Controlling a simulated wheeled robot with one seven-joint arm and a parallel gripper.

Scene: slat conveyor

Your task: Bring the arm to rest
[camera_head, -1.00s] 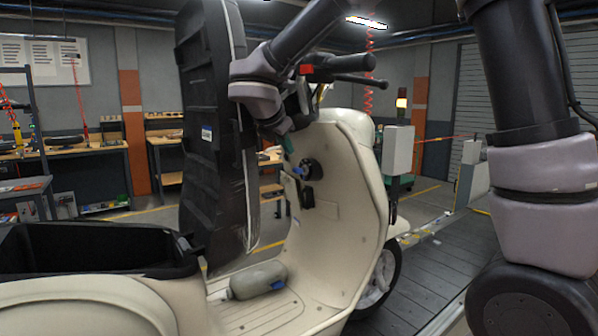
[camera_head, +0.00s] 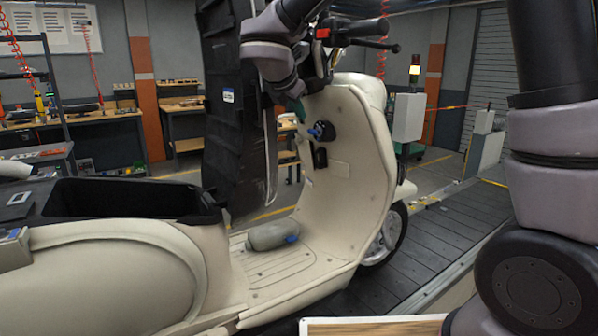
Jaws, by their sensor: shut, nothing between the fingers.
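My arm rises at the right, leaves the top of the picture, and comes down again near the scooter's handlebar (camera_head: 357,32). My gripper (camera_head: 297,108) is small and partly hidden behind my wrist, with a teal tip showing. It looks shut and empty, in front of the cream scooter's (camera_head: 352,190) leg shield, up and left of the blue key (camera_head: 322,131). I cannot tell whether it touches anything. The black seat (camera_head: 228,110) stands upright just left of my wrist.
A grey-green bottle (camera_head: 270,236) with a blue cap lies on the footboard. The open black storage bin (camera_head: 125,198) is at the left. A grey post box (camera_head: 408,117) stands behind the scooter. The slat conveyor (camera_head: 440,245) is bare at the right.

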